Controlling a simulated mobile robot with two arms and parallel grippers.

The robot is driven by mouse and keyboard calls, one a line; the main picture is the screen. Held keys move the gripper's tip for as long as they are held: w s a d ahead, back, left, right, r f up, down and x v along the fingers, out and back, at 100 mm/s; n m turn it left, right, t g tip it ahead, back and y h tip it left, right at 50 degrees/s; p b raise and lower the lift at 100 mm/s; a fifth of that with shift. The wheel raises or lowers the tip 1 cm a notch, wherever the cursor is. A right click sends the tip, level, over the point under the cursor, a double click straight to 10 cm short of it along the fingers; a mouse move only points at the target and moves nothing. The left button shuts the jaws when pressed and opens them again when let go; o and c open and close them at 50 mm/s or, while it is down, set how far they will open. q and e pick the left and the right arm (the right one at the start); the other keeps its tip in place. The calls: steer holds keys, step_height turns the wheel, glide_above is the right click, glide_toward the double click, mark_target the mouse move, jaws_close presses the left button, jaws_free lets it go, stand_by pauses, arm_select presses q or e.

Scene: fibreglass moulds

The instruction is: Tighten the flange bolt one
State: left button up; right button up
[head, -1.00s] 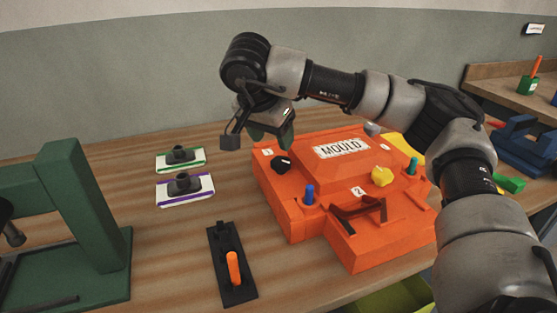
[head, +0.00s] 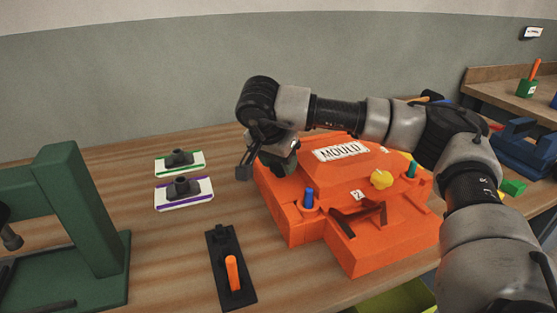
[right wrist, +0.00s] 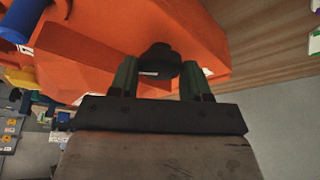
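The orange mould (head: 335,175) sits on the wooden bench with a "MOULD" label on top. Flange bolt one, a black knob (right wrist: 160,60) at the mould's left back corner, shows in the right wrist view; in the head view my right gripper hides it. My right gripper (head: 282,165) is over that corner, pointing down. In the right wrist view its two green fingers (right wrist: 160,75) stand apart on either side of the knob. Whether they touch it is unclear. A yellow knob (head: 381,179) near a "2" label is on the mould's right part. My left gripper is not in view.
A blue peg (head: 309,197) and a teal peg (head: 411,169) stand on the mould. Left are two plates with grey fittings (head: 180,161) (head: 184,190), a black tool with orange handle (head: 231,272), and a green stand (head: 80,215). A blue vise (head: 528,150) is right.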

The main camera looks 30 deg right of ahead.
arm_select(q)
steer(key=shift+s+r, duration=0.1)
